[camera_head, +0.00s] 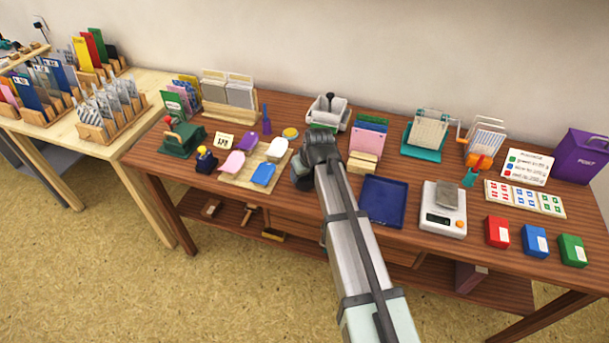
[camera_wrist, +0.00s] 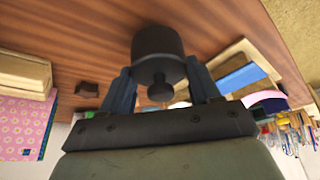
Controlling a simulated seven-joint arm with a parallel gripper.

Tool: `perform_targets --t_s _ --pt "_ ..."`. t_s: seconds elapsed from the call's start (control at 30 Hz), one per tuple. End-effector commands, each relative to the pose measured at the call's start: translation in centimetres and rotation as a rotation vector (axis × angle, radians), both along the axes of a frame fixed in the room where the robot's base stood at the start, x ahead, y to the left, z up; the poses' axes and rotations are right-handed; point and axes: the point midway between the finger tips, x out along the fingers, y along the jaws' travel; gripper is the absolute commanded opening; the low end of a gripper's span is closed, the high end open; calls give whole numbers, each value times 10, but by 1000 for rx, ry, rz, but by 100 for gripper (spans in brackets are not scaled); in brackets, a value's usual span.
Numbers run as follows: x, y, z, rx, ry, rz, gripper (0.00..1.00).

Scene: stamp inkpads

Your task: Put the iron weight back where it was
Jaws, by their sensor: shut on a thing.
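The iron weight (camera_wrist: 157,48) is a dark cylinder with a small knob, seen in the wrist view against the brown tabletop. My gripper (camera_wrist: 161,88) is shut on it, with one blue-grey finger on each side of the knob end. In the head view my gripper (camera_head: 319,150) is over the middle of the table, between the tray of coloured pads and the card holder. The weight is not clearly visible there, being hidden by my gripper and arm. I cannot tell whether the weight touches the table.
A wooden board with coloured pads (camera_head: 232,180) lies to the left. A card holder (camera_head: 361,163), a blue tray (camera_head: 385,185) and a scale (camera_head: 443,222) bearing a grey packet (camera_head: 448,196) stand to the right. A white container (camera_head: 327,118) is behind my gripper.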

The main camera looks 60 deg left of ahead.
Motion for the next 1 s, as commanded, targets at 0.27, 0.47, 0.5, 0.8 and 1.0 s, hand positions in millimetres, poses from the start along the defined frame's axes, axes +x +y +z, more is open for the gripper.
perform_targets --t_s 0.27,0.47,0.5,0.8,1.0 --pt "0 0 -10 3 0 0 0" --pt "0 0 -11 2 0 0 0" --pt "0 0 -12 2 0 0 0" --pt "0 0 -13 0 0 0 87" --pt "0 0 -13 0 0 0 87"
